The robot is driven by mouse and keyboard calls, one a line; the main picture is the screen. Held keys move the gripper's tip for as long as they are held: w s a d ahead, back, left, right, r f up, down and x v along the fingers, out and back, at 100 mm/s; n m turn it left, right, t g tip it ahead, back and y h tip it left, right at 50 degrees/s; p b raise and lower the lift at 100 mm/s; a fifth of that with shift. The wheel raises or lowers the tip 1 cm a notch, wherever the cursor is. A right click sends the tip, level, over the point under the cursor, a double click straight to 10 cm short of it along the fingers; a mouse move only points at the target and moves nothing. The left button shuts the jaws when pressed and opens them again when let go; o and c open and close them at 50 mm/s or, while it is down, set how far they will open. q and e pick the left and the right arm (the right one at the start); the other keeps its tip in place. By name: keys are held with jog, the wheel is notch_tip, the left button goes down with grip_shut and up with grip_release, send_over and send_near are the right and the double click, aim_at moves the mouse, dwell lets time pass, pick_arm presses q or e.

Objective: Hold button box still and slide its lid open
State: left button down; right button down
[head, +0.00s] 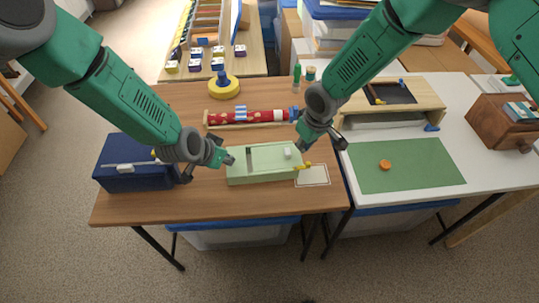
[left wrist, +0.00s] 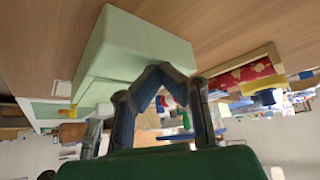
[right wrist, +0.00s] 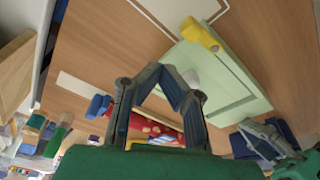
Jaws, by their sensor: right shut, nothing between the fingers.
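The button box (head: 240,178) is pale green and lies on the brown table, with a dark opening at the left of its top and a white knob (head: 288,153). A yellow piece (head: 303,166) sits at its right end; in the right wrist view it shows (right wrist: 200,35) near the box (right wrist: 232,85). My left gripper (head: 207,168) is at the box's left end; in the left wrist view its fingertips look together, close to the box (left wrist: 145,40), contact unclear. My right gripper (head: 320,143) is shut and empty, above and beyond the box's right end.
A dark blue box (head: 130,175) stands left of my left gripper. A red patterned roll (head: 250,117) lies behind the button box. A white outline (head: 313,177) marks the table at right. The front table strip is clear.

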pick_arm(q)
jog(key=shift+s+f, duration=0.15)
pick_arm(e)
jog(key=shift+d, duration=1.4)
dwell(0.4)
jog(key=shift+a, duration=0.15)
jog(key=shift+a+r, duration=0.5)
jog(key=shift+a, duration=0.05)
notch_tip(320, 180, up, 7)
dwell(0.9)
